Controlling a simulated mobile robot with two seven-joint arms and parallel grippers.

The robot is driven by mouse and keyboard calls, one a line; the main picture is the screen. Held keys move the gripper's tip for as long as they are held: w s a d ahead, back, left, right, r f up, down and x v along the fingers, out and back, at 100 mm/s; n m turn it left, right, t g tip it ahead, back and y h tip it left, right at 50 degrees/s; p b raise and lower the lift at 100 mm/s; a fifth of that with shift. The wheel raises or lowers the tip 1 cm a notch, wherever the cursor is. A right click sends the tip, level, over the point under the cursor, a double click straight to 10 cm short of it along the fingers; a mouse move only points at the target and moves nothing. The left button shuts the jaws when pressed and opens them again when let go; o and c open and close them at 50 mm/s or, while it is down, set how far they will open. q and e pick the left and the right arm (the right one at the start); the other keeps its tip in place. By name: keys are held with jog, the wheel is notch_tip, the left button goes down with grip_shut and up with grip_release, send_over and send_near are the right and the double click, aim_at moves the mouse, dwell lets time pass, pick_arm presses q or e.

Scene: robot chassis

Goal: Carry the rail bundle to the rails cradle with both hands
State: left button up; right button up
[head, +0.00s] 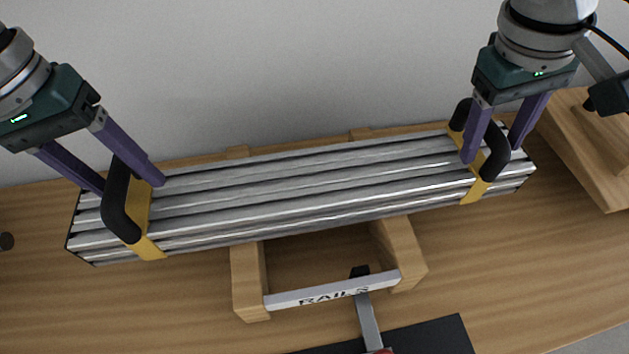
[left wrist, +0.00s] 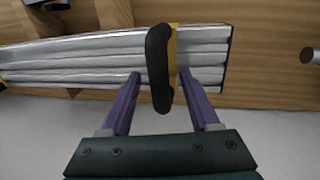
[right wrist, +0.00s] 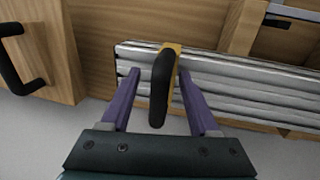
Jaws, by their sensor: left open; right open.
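The rail bundle (head: 300,190) is a stack of silver rails with a yellow strap and a black handle at each end. It lies across the wooden rails cradle (head: 250,284), whose front bar reads RAILS. My left gripper (head: 130,187) is open, its purple fingers on either side of the left black handle (head: 117,205); the left wrist view shows this handle (left wrist: 159,70) between the fingers. My right gripper (head: 492,154) is open, its fingers on either side of the right handle (head: 494,158), which also shows between the fingers in the right wrist view (right wrist: 162,85).
A wooden block or box (head: 590,150) stands on the wooden table at the right. A dark mat (head: 430,338) and a grey bar (head: 367,318) lie at the front. The table at front left is clear.

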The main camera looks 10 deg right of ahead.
pick_arm(q)
jog(key=shift+c, duration=0.2)
pick_arm(e)
jog(key=shift+c, duration=0.2)
pick_arm(q)
grip_shut()
pick_arm(e)
grip_shut()
dwell(0.6)
